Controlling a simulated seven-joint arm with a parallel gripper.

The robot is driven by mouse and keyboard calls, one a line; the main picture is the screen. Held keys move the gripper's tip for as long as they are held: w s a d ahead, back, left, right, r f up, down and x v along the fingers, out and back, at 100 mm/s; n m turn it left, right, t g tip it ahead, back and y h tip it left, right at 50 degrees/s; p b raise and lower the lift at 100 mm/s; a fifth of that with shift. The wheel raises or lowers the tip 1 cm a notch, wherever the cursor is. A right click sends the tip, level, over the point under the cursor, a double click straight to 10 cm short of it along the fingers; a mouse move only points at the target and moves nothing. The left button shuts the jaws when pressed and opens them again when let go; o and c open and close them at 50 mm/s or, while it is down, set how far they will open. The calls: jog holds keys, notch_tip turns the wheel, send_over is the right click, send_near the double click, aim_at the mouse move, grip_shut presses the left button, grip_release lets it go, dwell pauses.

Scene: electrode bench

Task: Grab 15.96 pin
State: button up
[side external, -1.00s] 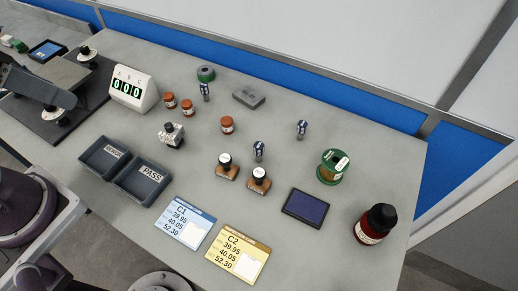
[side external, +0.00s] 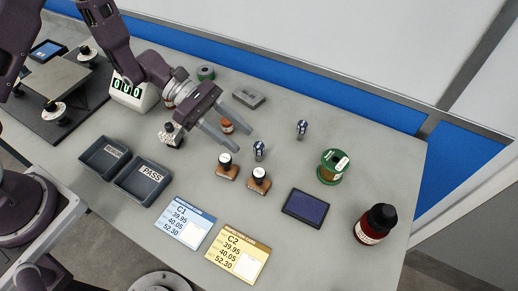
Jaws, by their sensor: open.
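Two small upright pins with dark blue and white tops stand on the grey bench: one near the middle (side external: 259,149) and one farther right (side external: 302,129). Their markings are too small to read, so I cannot tell which is 15.96. My gripper (side external: 245,142) is open and empty, its two fingers reaching right and down in the picture. Its fingertips appear just left of the middle pin; the height above the bench is hard to judge.
A brown jar (side external: 227,127) shows between my fingers. Two wooden stamps (side external: 226,171) (side external: 258,184) stand just in front of the middle pin. A green spool (side external: 331,170), ink pad (side external: 306,208) and dark bottle (side external: 375,224) are to the right. A grey block (side external: 249,96) lies behind.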

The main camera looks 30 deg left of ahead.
aim_at(254, 157)
jog(key=x, duration=0.5)
jog(key=shift+w+d+f, duration=0.1)
jog(key=shift+d+f, duration=0.05)
jog(key=shift+f, duration=0.25)
grip_shut()
jog(key=shift+r, duration=0.1)
